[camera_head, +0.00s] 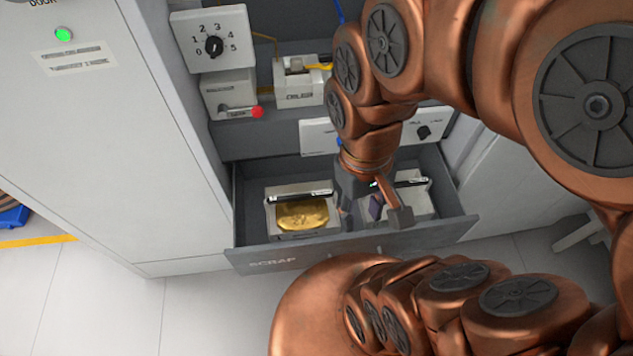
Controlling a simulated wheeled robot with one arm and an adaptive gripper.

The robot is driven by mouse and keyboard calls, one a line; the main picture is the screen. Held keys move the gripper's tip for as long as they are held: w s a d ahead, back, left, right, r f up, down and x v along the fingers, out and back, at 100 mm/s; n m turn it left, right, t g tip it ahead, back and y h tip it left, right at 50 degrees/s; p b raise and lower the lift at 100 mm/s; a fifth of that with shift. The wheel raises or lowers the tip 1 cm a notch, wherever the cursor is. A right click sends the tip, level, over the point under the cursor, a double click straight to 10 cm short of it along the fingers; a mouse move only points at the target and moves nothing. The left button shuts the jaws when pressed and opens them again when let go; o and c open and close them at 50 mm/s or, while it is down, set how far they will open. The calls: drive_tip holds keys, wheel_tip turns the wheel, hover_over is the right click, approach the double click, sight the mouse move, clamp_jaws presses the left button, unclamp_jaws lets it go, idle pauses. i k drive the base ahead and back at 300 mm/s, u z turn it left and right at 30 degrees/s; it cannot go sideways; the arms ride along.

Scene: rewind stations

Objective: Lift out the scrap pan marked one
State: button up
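The scrap drawer (285,257), with "SCRAP" on its front, stands open below the bench. In it are two pale pans with dark bar handles. The left pan (272,216) holds a crumpled gold piece (302,214). The right pan (415,207) is partly hidden by my gripper, and a dark purple piece (375,206) shows in or beside it. I cannot read a number on either pan. My gripper (374,218) is over the middle and right of the drawer, fingers apart, with the purple piece seen between them. I cannot tell whether it touches anything.
Above the drawer are a dial panel (212,40), a box with a red-knobbed lever (257,112), a pale block (298,95) with a yellow lead, and another knob panel (425,130). A tall grey cabinet (110,150) stands left. Pale floor (190,310) lies clear in front at left.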

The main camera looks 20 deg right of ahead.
sight(307, 210)
drive_tip(key=z, duration=0.5)
drive_tip(key=k, duration=1.05)
drive_tip(key=z, duration=3.5)
